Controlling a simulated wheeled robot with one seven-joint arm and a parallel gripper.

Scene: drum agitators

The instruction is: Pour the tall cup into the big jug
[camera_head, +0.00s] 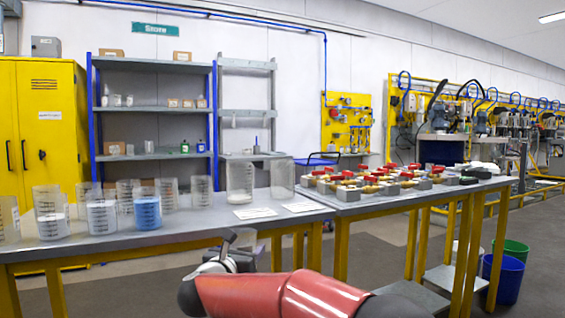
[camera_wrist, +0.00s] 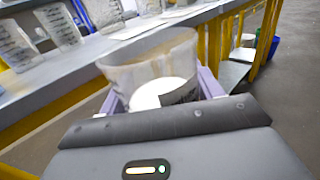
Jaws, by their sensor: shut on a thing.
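My gripper (camera_wrist: 160,88) is shut on a clear cup (camera_wrist: 182,52) with white contents low inside. I take this to be the tall cup. In the wrist view a finger lies on each side of it and its open rim faces the camera. In the head view my gripper (camera_head: 232,255) is in front of the bench, and the cup (camera_head: 249,239) is partly hidden behind it. The largest clear vessel, likely the big jug (camera_head: 240,177), stands upright on the bench, with a little white at its bottom. The cup is apart from it.
Several clear graduated beakers stand on the left of the grey bench (camera_head: 190,222), one with blue contents (camera_head: 147,208). Another large clear vessel (camera_head: 283,178) stands right of the jug. White sheets (camera_head: 255,212) lie in front. Valve blocks (camera_head: 375,182) crowd the right-hand table.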

